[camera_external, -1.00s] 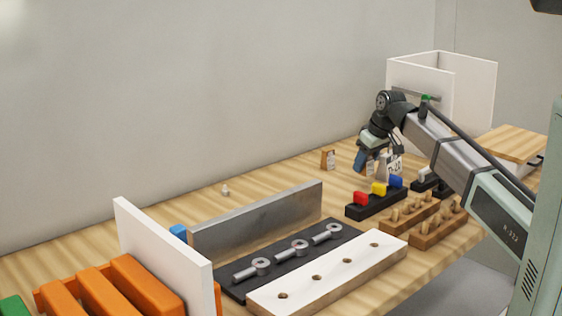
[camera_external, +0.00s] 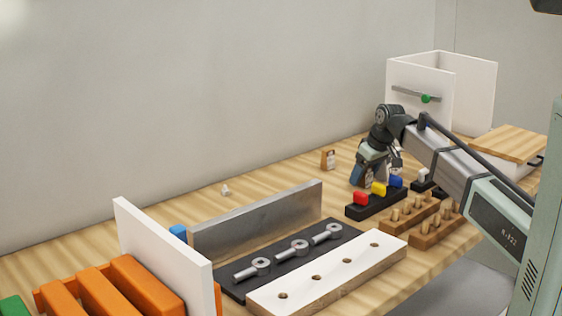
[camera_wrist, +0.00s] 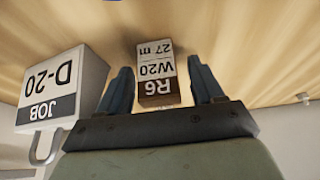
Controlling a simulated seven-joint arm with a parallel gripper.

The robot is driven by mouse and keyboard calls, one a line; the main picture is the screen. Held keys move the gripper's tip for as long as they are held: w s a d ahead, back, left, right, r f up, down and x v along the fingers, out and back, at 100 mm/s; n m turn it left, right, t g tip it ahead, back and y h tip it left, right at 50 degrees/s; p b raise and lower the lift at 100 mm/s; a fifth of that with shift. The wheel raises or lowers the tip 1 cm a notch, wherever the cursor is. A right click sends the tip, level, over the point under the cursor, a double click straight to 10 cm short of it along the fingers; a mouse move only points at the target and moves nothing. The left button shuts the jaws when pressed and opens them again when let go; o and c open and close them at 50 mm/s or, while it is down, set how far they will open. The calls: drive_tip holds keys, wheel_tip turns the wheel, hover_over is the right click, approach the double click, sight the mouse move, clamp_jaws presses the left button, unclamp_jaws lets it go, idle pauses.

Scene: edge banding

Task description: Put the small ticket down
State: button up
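The smaller ticket (camera_wrist: 156,77), a brown block with a white label reading R6 W20 27 m, appears upside down between my fingers in the wrist view. In the external view a brown and white ticket (camera_external: 328,159) stands on the table, left of my gripper and apart from it. My gripper (camera_wrist: 163,72) is open, with a gap beside the ticket and nothing visibly clamped. In the external view my gripper (camera_external: 372,180) is low over the table behind the coloured-clip rack. A larger white ticket (camera_wrist: 62,82) reading JOB D-20, with a wire hook, is outside my left-hand finger.
A black rack (camera_external: 376,205) with red, yellow and blue pieces stands just in front of my gripper. Wooden peg blocks (camera_external: 435,231) are to its right. A white panelled box (camera_external: 472,95) is behind. Table left of the small ticket is mostly clear, except a small white piece (camera_external: 225,190).

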drive_tip(key=v, duration=1.2)
drive_tip(key=shift+r, duration=0.15)
drive_tip(key=shift+o, duration=0.4)
